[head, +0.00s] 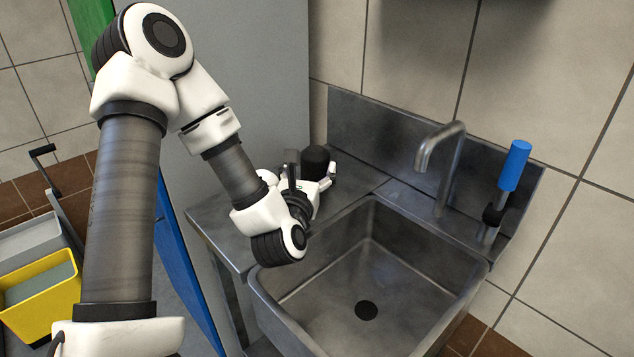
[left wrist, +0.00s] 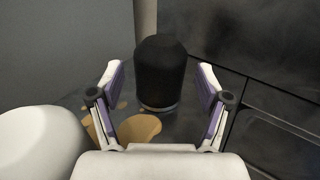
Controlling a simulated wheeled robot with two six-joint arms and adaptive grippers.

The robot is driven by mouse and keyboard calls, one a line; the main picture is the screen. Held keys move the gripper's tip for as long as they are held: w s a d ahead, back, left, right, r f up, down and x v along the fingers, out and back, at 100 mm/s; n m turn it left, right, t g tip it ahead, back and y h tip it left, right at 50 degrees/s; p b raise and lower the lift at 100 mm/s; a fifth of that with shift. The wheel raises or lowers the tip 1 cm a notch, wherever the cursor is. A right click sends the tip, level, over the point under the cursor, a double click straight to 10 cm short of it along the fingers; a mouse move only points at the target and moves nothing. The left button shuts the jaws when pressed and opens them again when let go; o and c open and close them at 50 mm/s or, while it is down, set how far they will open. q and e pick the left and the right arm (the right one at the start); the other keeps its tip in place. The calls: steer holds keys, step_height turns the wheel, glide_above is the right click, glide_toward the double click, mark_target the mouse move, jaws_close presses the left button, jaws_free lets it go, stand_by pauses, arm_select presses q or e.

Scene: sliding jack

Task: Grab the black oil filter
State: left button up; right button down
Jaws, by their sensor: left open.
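The black oil filter (left wrist: 160,72) stands upright on the metal counter in the left wrist view, centred ahead of the gripper. In the head view the filter (head: 315,160) shows at the back of the counter, partly hidden behind my left wrist. My left gripper (left wrist: 161,84) is open, with one finger on each side of the filter's near edge. Gaps show between the fingers and the filter, and the gripper does not hold it. In the head view the left gripper (head: 324,182) is partly hidden by its own wrist. My right gripper is not in view.
A steel sink basin (head: 365,270) lies right of the counter (head: 215,222), with a tap (head: 440,150) and a blue-handled lever (head: 514,166) behind it. A brown stain (left wrist: 140,130) lies before the filter. A yellow bucket (head: 40,300) stands at far left. A wall rises behind.

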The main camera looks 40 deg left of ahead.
arm_select(q)
steer(key=f, duration=0.2)
steer(key=shift+w+f+b, duration=0.25)
steer(key=shift+f+b, duration=0.05)
steer(key=shift+b, duration=0.05)
steer(key=shift+w+a+r+p, duration=0.15)
steer(key=shift+r+p, duration=0.1)
steer(key=shift+r, duration=0.15)
steer(key=shift+w+a+r+p, duration=0.1)
steer(key=shift+w+r+p, duration=0.05)
steer(key=shift+r+p, duration=0.15)
steer(key=x, duration=0.6)
steer(key=shift+w+a+f+p, duration=0.1)
steer(key=shift+w+p, duration=0.05)
steer(key=shift+p, duration=0.2)
steer(key=c, duration=1.3)
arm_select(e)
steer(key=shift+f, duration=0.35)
